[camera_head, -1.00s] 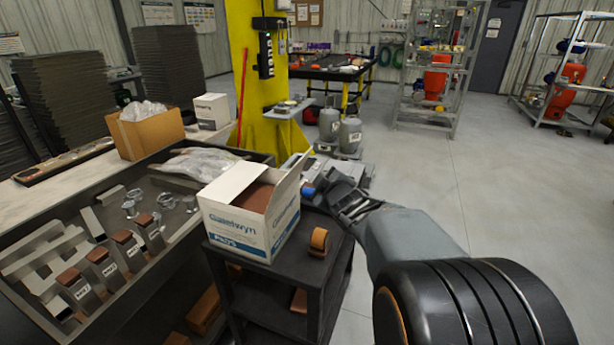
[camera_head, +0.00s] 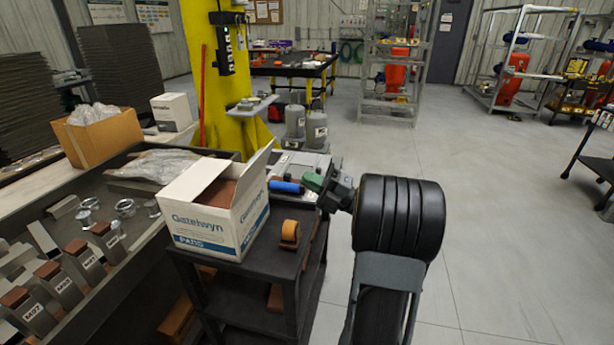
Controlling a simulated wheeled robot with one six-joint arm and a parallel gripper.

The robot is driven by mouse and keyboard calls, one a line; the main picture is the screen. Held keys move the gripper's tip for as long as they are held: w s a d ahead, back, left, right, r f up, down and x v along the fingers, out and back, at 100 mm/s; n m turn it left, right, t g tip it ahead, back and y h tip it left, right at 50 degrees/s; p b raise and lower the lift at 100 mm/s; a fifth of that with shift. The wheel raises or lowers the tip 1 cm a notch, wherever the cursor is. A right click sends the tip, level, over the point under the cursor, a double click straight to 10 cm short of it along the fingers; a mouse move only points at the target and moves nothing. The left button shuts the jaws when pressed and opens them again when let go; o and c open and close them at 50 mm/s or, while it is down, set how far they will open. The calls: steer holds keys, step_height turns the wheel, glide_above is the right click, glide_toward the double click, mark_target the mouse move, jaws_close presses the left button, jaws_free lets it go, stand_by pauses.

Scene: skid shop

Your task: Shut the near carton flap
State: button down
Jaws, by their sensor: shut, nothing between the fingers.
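The open white carton (camera_head: 200,228) stands on the dark cart (camera_head: 225,268), with brown pads visible inside. One flap (camera_head: 255,168) stands up along its right side, leaning slightly outward. Other flaps are not clear to me. My gripper (camera_head: 316,184) is to the right of the carton at about rim height in the picture, apart from the raised flap. It is shut and empty; its fingertips are small and hard to make out against the things behind.
An orange roll (camera_head: 290,233) sits on the cart right of the carton. A blue cylinder (camera_head: 286,187) shows between carton and gripper. A workbench with labelled blocks (camera_head: 58,280) is at left. A yellow column (camera_head: 213,85) stands behind.

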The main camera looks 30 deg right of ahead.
mark_target(261, 156)
steer(key=p+x, duration=0.3)
steer(key=x, duration=0.8)
steer(key=shift+w+r, duration=0.1)
steer(key=shift+a, duration=0.15)
